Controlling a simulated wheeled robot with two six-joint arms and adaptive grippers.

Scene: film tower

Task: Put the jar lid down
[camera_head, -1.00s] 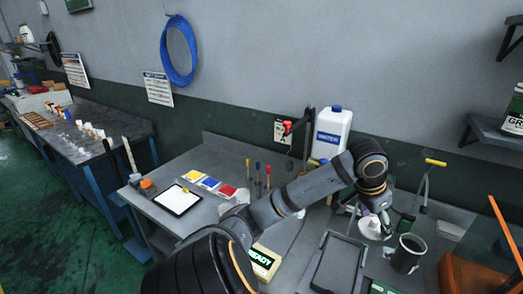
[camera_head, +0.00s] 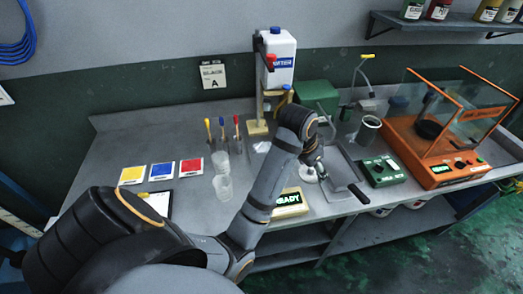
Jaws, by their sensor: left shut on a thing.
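My left arm reaches in from the lower left, over the bench. My left gripper (camera_head: 319,169) points down beside the dark flat tray, and its fingers are small and partly hidden by the wrist. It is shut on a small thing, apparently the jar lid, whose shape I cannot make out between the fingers. A round white thing (camera_head: 309,177) shows low beside the fingertips, close to the bench; I cannot tell whether it is the lid or a dish under it. My right gripper is out of view.
A green device (camera_head: 381,171) and an orange clear-walled machine (camera_head: 437,158) stand right. The READY box (camera_head: 291,203) is in front, clear cups (camera_head: 222,187) left.

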